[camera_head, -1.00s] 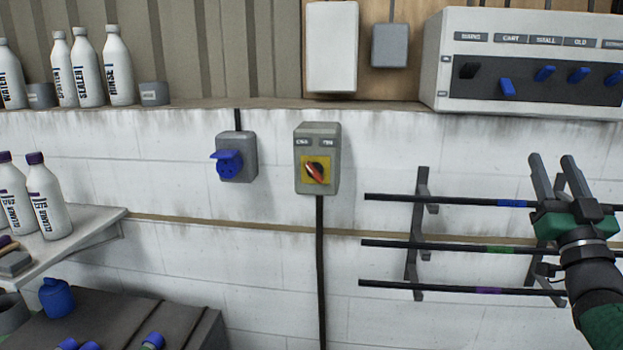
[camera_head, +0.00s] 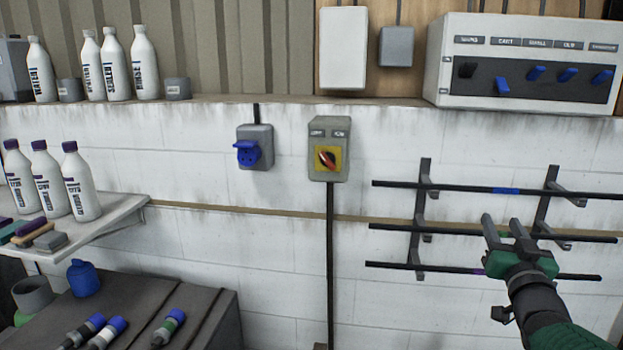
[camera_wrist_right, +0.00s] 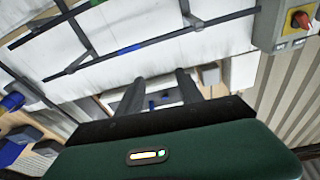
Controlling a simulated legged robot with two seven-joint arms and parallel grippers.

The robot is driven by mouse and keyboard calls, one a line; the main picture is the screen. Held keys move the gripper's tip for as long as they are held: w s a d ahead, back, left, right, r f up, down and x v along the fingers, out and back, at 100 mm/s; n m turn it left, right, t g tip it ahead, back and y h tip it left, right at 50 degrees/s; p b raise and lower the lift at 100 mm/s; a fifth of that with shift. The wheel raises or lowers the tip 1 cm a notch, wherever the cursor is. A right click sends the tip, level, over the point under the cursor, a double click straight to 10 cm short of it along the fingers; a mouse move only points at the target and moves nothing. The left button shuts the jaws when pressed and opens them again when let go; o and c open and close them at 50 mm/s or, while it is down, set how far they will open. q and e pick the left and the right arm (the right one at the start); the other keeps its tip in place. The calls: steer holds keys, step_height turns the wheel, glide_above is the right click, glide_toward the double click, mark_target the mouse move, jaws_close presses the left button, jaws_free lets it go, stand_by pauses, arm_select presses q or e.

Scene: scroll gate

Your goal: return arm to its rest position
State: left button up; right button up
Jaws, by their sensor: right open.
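My right gripper (camera_head: 503,232) is at the lower right of the head view, in front of the wall rack. Its two dark fingers are parted, with nothing between them. In the right wrist view its fingers (camera_wrist_right: 157,92) point away from the green gripper body, open and empty. My left gripper is in neither view.
The wall rack (camera_head: 425,205) holds dark rods with coloured bands, partly behind my right gripper. A grey box with a red rotary switch (camera_head: 327,158) and a blue socket (camera_head: 250,152) are on the wall. Bottles (camera_head: 80,182) stand on a left shelf. A dark bench (camera_head: 205,300) is below.

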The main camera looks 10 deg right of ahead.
steer(key=s+a+f+n+g+y, duration=0.1)
steer(key=s+a+f+g+y, duration=0.15)
steer(key=a+f, duration=0.45)
steer(key=s+a+f+n+g+y, duration=0.1)
steer(key=a+f+g, duration=0.25)
steer(key=f, duration=0.75)
steer(key=s+a+f+g+y, duration=0.25)
steer(key=a+f, duration=0.35)
steer(key=f, duration=0.3)
steer(key=s+a+f+n+g, duration=0.1)
steer(key=s+a+f+g, duration=0.2)
steer(key=s+a+f, duration=0.2)
steer(key=s+a+f+n+g+y, duration=0.1)
steer(key=s+a+f+n+g, duration=0.1)
steer(key=s+a+f+g, duration=0.2)
steer(key=s+a+f, duration=0.1)
steer(key=s+f, duration=0.2)
steer(key=s, duration=0.5)
steer(key=shift+a+f, duration=0.2)
steer(key=shift+a, duration=0.15)
